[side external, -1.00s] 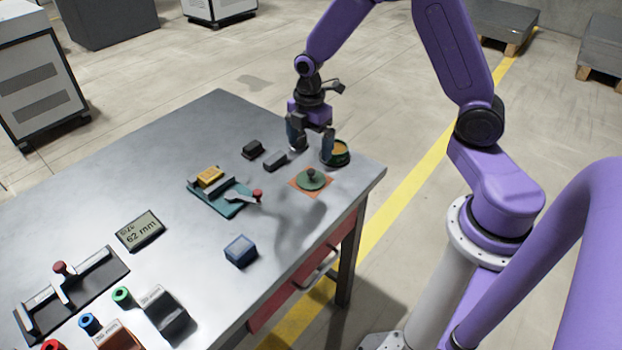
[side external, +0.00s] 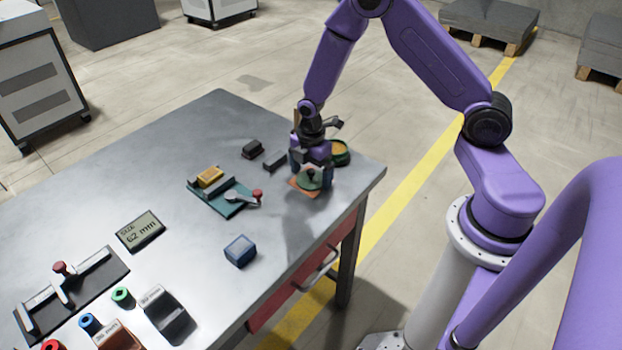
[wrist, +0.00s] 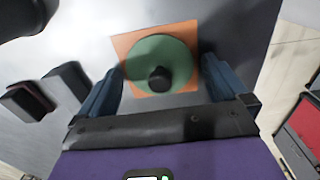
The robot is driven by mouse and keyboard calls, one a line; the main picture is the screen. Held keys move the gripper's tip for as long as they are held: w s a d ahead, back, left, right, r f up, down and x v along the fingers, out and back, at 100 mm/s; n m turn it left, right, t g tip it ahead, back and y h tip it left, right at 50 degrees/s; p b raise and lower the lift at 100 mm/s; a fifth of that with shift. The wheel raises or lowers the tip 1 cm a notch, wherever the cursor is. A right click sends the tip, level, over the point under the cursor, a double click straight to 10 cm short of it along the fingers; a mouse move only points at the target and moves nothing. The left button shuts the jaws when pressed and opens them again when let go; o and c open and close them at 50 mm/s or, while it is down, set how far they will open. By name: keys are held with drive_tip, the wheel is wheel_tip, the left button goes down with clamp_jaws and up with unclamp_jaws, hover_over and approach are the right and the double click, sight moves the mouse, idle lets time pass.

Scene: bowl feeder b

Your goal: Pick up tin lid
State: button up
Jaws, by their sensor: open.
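The tin lid (side external: 308,182) is a green disc with a dark knob on top. It lies on an orange square mat (side external: 300,191) near the table's right corner. In the wrist view the lid (wrist: 150,58) shows on the orange mat (wrist: 124,42), with its knob between my fingers. My gripper (side external: 311,178) is open above and around the lid, one blue finger on each side. In the wrist view my gripper (wrist: 160,80) holds nothing. Whether the fingers touch the lid I cannot tell.
A round green tin (side external: 340,153) with orange contents stands just behind my gripper. Two dark blocks (side external: 253,149) (side external: 275,161) lie to the left. A teal fixture (side external: 222,198) with a red-knobbed lever and a blue block (side external: 240,250) stand nearer. The table between them is clear.

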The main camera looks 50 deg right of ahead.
drive_tip(key=shift+f, duration=0.1)
drive_tip(key=shift+c, duration=0.3)
drive_tip(key=c, duration=0.8)
drive_tip(key=shift+c, duration=0.2)
